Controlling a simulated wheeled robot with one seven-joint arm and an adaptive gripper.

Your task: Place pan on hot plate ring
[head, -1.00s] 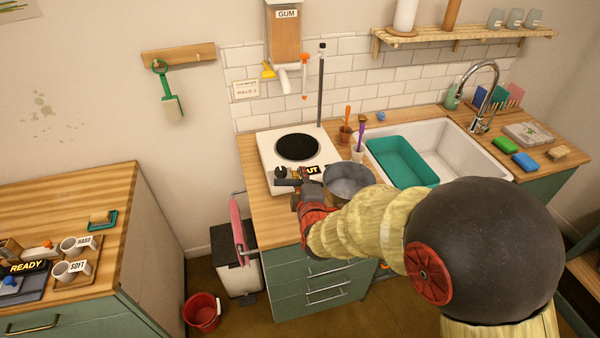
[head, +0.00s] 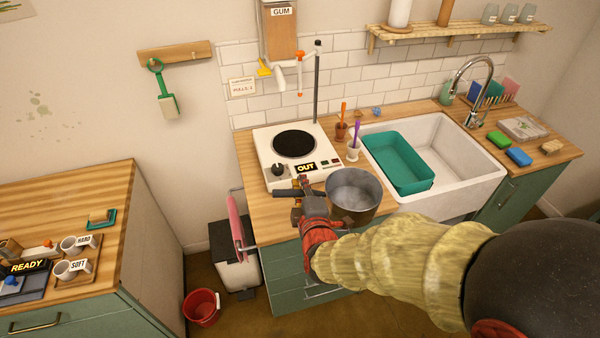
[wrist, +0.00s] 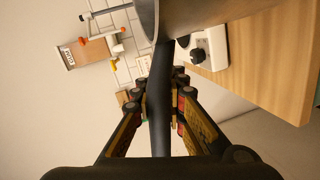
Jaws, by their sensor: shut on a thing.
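The grey metal pan (head: 354,196) is upright at the front edge of the counter, right of my gripper. My gripper (head: 298,194) is shut on the pan's dark handle, which runs between the fingers (wrist: 160,105) in the wrist view. The pan's underside and side (wrist: 205,15) show at the top of that view. The white hot plate (head: 270,172) stands on the counter behind the gripper, with its round black ring (head: 294,143) bare. A label reading OUT (head: 306,168) is on its front. Whether the pan touches the counter cannot be told.
A teal basin (head: 400,165) sits in the white sink (head: 455,150) to the right. A dark upright post (head: 317,85) rises behind the hot plate. A pink cloth (head: 237,220) hangs at the counter's left side.

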